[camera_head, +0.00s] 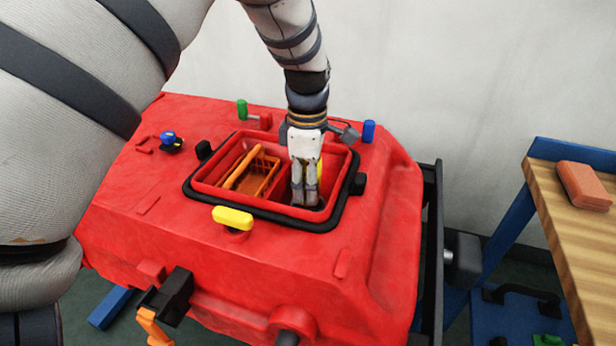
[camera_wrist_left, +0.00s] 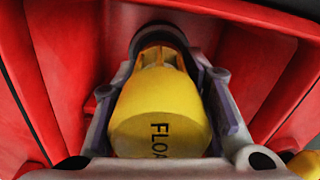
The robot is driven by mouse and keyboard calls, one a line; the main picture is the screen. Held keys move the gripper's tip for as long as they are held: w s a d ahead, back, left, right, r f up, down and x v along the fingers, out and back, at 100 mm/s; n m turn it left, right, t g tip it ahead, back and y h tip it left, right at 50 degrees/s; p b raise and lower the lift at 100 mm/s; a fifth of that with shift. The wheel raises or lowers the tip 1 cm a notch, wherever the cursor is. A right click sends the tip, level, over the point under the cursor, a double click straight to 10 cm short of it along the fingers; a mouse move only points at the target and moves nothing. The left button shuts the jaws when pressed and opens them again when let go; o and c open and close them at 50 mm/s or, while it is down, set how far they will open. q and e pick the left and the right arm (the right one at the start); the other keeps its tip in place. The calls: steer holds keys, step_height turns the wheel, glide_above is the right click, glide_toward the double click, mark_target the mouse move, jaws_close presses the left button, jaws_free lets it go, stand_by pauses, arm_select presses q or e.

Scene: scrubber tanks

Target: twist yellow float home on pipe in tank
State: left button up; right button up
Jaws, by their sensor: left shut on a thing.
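The yellow float (camera_wrist_left: 160,115), marked with black letters that begin FLOA, fills the middle of the left wrist view. My left gripper (camera_head: 305,195) reaches down into the right part of the open red tank (camera_head: 345,270) and is shut on the float, with its fingers on both sides of it. The float's narrower, ribbed end points away from the wrist camera towards a dark round part. The pipe is mostly hidden behind the float, so I cannot tell how far the float sits on it. In the head view my gripper hides most of the float. My right gripper is out of view.
An orange basket (camera_head: 260,178) sits in the tank's left part. A black-edged rim surrounds the opening. A yellow knob (camera_head: 232,217), a green knob (camera_head: 242,108) and a blue knob (camera_head: 369,131) stand around it. A wooden bench (camera_head: 570,235) with a brick (camera_head: 583,186) is at right.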

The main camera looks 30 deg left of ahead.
arm_select(q)
steer(key=shift+f, duration=0.25)
steer(key=shift+f, duration=0.5)
steer(key=shift+f, duration=0.4)
steer(key=shift+f, duration=0.15)
stand_by(0.4)
